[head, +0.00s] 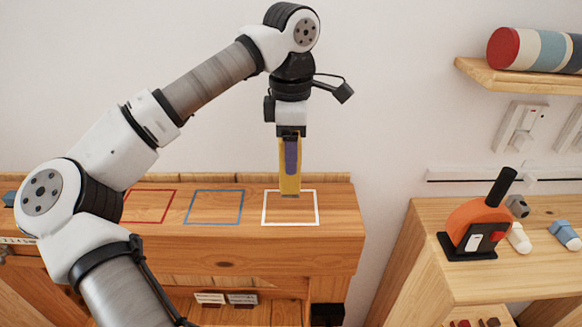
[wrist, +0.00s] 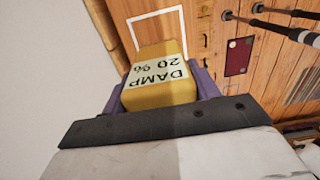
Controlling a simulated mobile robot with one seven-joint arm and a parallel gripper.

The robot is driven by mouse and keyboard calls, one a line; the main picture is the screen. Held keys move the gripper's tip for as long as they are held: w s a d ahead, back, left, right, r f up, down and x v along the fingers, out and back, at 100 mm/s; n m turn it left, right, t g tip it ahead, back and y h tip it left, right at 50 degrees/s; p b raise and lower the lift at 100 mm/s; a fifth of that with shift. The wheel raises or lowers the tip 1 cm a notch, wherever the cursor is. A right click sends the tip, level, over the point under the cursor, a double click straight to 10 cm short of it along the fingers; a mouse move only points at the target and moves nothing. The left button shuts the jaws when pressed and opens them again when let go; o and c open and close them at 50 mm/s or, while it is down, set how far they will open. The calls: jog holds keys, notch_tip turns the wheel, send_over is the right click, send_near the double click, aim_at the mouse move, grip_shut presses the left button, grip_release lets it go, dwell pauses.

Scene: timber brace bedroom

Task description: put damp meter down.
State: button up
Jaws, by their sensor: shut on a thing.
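The damp meter (head: 290,184) is a yellow block held upright in my gripper (head: 291,150). In the wrist view the damp meter (wrist: 158,80) shows a pale label reading "DAMP 20 %", and the purple fingers of my gripper (wrist: 160,92) are shut on its two sides. In the head view its lower end overlaps the white outlined square (head: 316,222) on the wooden bench top (head: 254,218). I cannot tell whether it touches the wood. The white outline also shows beyond the meter in the wrist view (wrist: 187,42).
Red (head: 150,206) and blue (head: 213,206) outlined squares lie to the left, both empty where visible. A wooden table (head: 415,262) at right holds an orange and black device (head: 476,226) and small parts. A shelf (head: 520,78) with a striped roll (head: 535,50) is above it.

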jog(key=shift+f+p, duration=0.3)
jog(key=shift+f, duration=2.25)
jog(key=shift+f, duration=0.1)
jog(key=shift+f, duration=0.15)
jog(key=o, duration=1.1)
notch_tip(320, 180, up, 13)
jog(key=shift+f+b, duration=0.2)
jog(key=shift+b, duration=0.45)
